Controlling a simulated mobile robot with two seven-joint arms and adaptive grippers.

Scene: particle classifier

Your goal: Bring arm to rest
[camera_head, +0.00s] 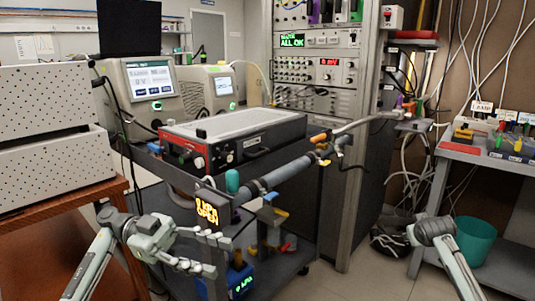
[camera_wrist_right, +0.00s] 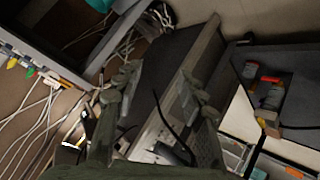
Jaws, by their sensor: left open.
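My left gripper (camera_head: 219,256) is at the lower left of the head view. Its fingers point right and are spread apart, with nothing between them. It appears in front of the lower part of the cart, below the black box with a lit yellow display (camera_head: 208,208). My right arm (camera_head: 432,232) is at the lower right of the head view, bent, with its gripper out of that picture. In the right wrist view my right gripper (camera_wrist_right: 158,76) shows two dark, separated fingers with no object held between them.
A cart carries a red-and-black device (camera_head: 235,142) with a pipe (camera_head: 285,175) along its front. A perforated grey box (camera_head: 50,145) stands on a brown table at left. A grey shelf unit (camera_head: 475,155) and a teal bin (camera_head: 474,240) are at right. Floor shows between cart and right arm.

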